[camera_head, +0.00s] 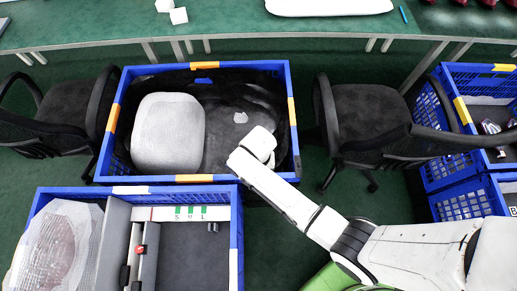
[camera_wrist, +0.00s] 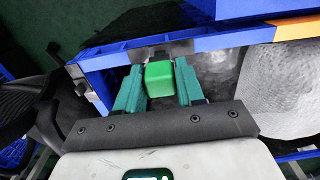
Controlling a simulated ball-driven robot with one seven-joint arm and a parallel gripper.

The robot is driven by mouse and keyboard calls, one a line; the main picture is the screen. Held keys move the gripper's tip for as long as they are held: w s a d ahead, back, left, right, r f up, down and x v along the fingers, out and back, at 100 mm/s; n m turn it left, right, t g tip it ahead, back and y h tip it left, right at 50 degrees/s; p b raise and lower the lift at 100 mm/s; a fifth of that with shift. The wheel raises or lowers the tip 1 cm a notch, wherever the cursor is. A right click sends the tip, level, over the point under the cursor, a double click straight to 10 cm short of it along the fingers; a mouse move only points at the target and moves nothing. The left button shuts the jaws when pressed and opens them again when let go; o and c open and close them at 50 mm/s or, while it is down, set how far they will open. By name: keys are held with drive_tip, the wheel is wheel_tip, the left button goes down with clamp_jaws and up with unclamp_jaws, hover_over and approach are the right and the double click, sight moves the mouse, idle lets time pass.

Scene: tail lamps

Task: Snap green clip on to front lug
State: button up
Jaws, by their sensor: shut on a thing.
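My gripper (camera_wrist: 159,75) has two teal fingers and is shut on a bright green block-shaped clip (camera_wrist: 158,80), seen in the wrist view. A small dark grey piece (camera_wrist: 150,53) shows just beyond the clip, at the blue crate wall; I cannot tell whether it is the front lug or whether the clip touches it. In the head view my arm reaches from the lower right over the middle blue crate (camera_head: 289,108). There the fingers and the clip are hidden behind the white wrist.
The middle crate holds a pale rounded pad (camera_head: 168,133) and a black lining (camera_head: 235,90). A second blue crate (camera_head: 235,225) at lower left has a grey divider, green-marked slots and a wrapped item (camera_head: 52,248). Office chairs (camera_head: 365,115) flank the middle crate; more crates stand right.

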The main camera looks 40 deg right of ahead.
drive_tip(key=shift+f+b, duration=0.65)
drive_tip(key=shift+f, duration=0.45)
drive_tip(key=shift+f, duration=0.1)
drive_tip(key=shift+p, duration=0.35)
idle(0.4)
drive_tip(key=shift+f, duration=0.1)
idle(0.4)
drive_tip(key=o, duration=1.1)
drive_tip(key=shift+o, duration=0.2)
wheel_tip(320, 180, up, 11)
drive_tip(key=shift+f, duration=0.1)
